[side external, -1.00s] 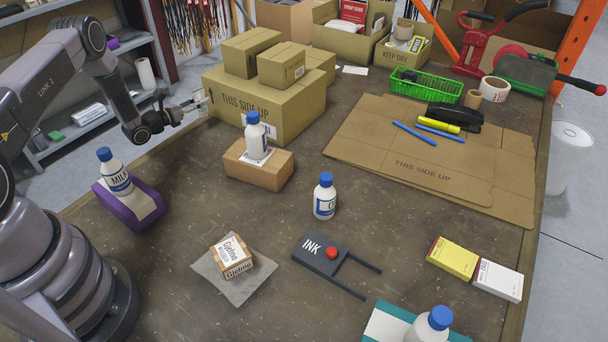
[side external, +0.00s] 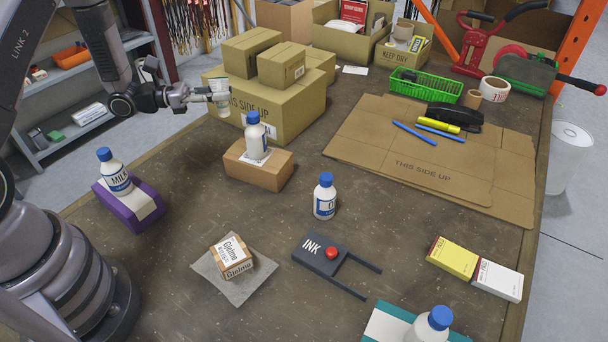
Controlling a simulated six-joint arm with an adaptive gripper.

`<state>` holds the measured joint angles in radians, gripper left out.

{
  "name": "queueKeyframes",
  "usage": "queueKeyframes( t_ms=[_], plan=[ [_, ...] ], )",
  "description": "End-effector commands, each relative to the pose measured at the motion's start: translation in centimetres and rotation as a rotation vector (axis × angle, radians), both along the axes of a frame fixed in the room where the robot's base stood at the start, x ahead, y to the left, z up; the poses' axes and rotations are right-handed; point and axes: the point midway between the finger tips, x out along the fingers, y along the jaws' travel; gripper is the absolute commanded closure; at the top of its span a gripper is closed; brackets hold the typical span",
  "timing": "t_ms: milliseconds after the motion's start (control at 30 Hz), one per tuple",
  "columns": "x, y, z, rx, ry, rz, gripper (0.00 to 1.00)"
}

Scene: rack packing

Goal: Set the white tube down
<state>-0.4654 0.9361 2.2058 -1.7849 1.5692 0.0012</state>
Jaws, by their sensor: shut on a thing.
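My gripper (side external: 211,93) is at the upper left, in front of the large carton and above the table's far left part. It is shut on a small whitish piece, which looks like the white tube (side external: 219,99). The tube is held up near the carton's left face, left of and higher than the bottle on the brown box. The fingers cover part of it, and its lower end seems clear of the table.
The large carton (side external: 268,108) carries smaller boxes. A white bottle (side external: 255,137) stands on a brown box (side external: 258,172). Another bottle (side external: 118,177) stands on a purple stand (side external: 141,219). A third bottle (side external: 325,197) stands mid-table. Bare tabletop (side external: 190,180) lies between the stand and brown box.

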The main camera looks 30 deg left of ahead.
Motion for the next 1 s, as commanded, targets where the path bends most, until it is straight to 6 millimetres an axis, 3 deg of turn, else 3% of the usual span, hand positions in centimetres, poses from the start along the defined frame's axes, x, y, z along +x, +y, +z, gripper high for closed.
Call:
queueKeyframes(
  t_ms=[167, 333, 500, 600, 800, 900, 1000],
  plan=[
    [-0.1, -5.0, -0.3, -0.005, 0.003, -0.064, 1.0],
    [-1.1, -13.7, -1.6, -0.006, 0.007, -0.142, 1.0],
    [-4.0, -21.9, -3.2, -0.005, 0.008, -0.214, 1.0],
    [-6.0, -25.4, -4.1, -0.004, 0.009, -0.249, 1.0],
    [-8.8, -29.1, -5.1, -0.005, 0.007, -0.286, 1.0],
    [-8.8, -30.0, -5.5, -0.005, 0.004, -0.292, 1.0],
    [-7.7, -31.3, -6.2, -0.006, 0.002, -0.293, 1.0]
  ],
)
